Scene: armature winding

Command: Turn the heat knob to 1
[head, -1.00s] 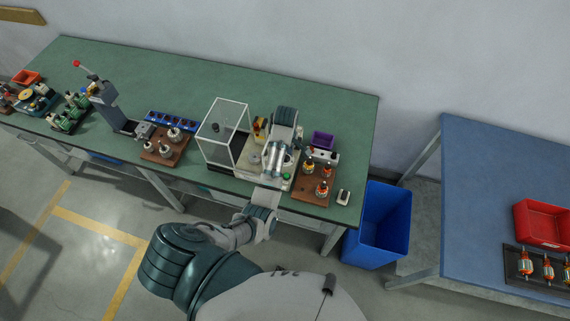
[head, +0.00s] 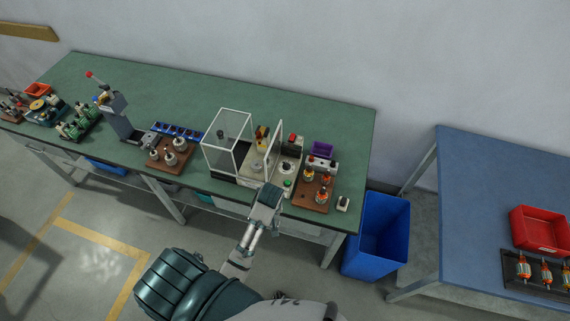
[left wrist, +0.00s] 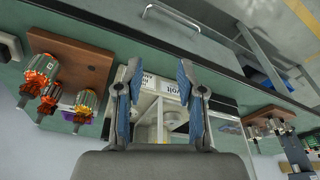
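The beige machine panel (head: 279,182) stands near the front right of the green table. My right gripper is not in view.
A clear-walled box (head: 226,138) stands left of the panel, with a tilted clear pane beside it. A brown board (head: 309,194) with armatures is close on the right. A blue bin (head: 377,235) stands on the floor beyond the table's right end.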

